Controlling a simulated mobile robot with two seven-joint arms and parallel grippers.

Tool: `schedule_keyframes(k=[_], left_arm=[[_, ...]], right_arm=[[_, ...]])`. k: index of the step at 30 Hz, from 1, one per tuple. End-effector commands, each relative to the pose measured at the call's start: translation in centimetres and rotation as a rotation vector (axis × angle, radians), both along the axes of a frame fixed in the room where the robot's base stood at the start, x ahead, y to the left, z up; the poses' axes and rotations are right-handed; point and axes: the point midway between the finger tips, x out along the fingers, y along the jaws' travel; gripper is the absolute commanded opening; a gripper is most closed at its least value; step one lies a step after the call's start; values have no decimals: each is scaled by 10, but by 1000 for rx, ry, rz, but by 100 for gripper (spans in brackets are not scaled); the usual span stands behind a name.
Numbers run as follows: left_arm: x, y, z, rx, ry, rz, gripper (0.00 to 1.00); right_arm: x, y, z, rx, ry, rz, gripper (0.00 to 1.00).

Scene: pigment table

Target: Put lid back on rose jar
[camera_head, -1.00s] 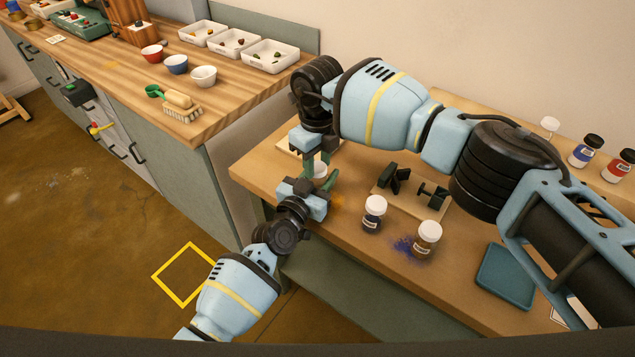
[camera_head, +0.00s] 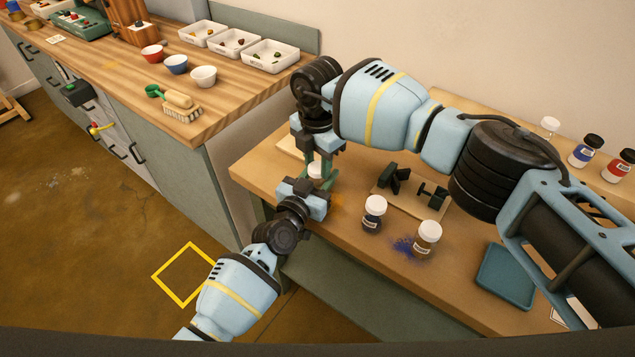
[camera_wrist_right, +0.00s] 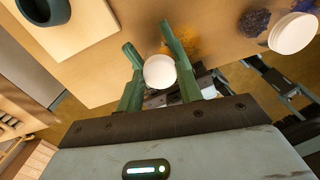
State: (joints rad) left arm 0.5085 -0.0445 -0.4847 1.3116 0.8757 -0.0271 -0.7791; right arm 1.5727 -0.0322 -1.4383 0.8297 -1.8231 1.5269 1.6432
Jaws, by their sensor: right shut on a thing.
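A white round lid (camera_head: 315,170) shows between the green fingers of my right gripper (camera_head: 318,174). In the right wrist view the lid (camera_wrist_right: 160,71) sits between the fingertips, and the right gripper (camera_wrist_right: 160,75) is shut on it. My left gripper (camera_head: 318,190) is just below, at the left end of the small table, its fingers close under the right fingers. What lies between the left fingers is hidden, so I cannot tell if they are open or shut. The rose jar's body cannot be made out; it may be hidden beneath the lid and grippers.
A board (camera_head: 410,205) with black fixtures is behind. A teal tray (camera_head: 505,275) lies right. The wooden counter (camera_head: 130,75) is left.

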Motion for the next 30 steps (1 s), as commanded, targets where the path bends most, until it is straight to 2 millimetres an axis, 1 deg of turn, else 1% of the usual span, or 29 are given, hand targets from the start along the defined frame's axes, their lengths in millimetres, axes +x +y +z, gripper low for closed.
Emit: schedule_keyframes(k=[6,12,17,18,21,22,30], left_arm=[[0,0,-1,2,1,0,0],[0,0,-1,2,1,0,0],[0,0,-1,1,0,0,0],[0,0,-1,1,0,0,0],[0,0,-1,0,1,0,0],[0,0,-1,0,1,0,0],[0,0,-1,0,1,-1,0]], right_arm=[[0,0,-1,0,1,-344,9],[0,0,-1,1,2,-624,9],[0,0,-1,1,1,-622,9],[0,0,-1,1,1,-622,41],[0,0,-1,1,1,-621,54],[0,0,-1,1,1,-621,58],[0,0,0,0,0,-620,58]])
